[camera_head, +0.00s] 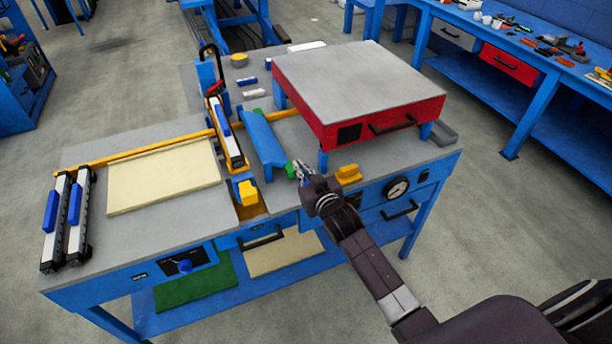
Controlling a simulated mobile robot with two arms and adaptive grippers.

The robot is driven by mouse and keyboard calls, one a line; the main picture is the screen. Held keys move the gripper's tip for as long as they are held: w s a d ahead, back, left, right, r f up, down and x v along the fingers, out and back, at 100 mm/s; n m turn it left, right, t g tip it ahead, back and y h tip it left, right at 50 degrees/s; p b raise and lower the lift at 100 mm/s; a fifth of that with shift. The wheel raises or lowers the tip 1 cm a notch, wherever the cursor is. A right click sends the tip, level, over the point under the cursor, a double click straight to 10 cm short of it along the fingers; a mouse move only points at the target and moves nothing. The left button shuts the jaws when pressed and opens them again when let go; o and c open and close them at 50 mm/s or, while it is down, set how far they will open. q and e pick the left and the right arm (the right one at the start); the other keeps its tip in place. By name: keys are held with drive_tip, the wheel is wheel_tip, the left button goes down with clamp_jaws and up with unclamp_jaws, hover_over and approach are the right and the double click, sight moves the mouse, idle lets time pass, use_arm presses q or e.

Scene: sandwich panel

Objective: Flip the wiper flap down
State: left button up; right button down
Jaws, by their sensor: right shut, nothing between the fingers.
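A long blue flap (262,138), which looks like the wiper flap, stands tilted across the middle of the workbench, left of the red box. A small green piece (290,169) shows at its near end. My right gripper (299,168) is shut and empty, right beside this green piece; I cannot tell whether they touch. The fingertips are small and partly overlap the green piece. My left gripper is not in view.
A red box with a grey top (360,84) stands raised just behind and right of my gripper. A yellow block (348,174) lies close to its right. A cream panel (163,177) and black-and-white clamps (78,225) occupy the bench's left side.

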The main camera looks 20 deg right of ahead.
drive_tip(key=shift+b+v, duration=0.3)
drive_tip(key=shift+v, duration=1.85)
drive_tip(key=shift+r, duration=0.1)
drive_tip(key=s+f+g+b, duration=0.15)
drive_tip(key=s+f, duration=0.45)
drive_tip(key=f, duration=0.7)
drive_tip(key=s+f+g, duration=0.3)
drive_tip(key=s+f, duration=0.3)
drive_tip(key=f, duration=0.6)
drive_tip(key=s+f+g+b, duration=0.1)
drive_tip(key=s+f+g, duration=0.35)
drive_tip(key=f, duration=0.85)
drive_tip(key=s+f+g+b, duration=0.1)
drive_tip(key=s+f, duration=0.5)
drive_tip(key=s, duration=0.6)
drive_tip(key=s+f+g, duration=0.2)
drive_tip(key=s+f, duration=0.4)
drive_tip(key=s, duration=0.7)
drive_tip(key=s+f+n+g+b, duration=0.1)
drive_tip(key=s+f+g, duration=0.1)
drive_tip(key=s+f, duration=0.5)
drive_tip(key=s, duration=0.6)
drive_tip(key=shift+d+b, duration=0.15)
drive_tip(key=shift+b, duration=0.15)
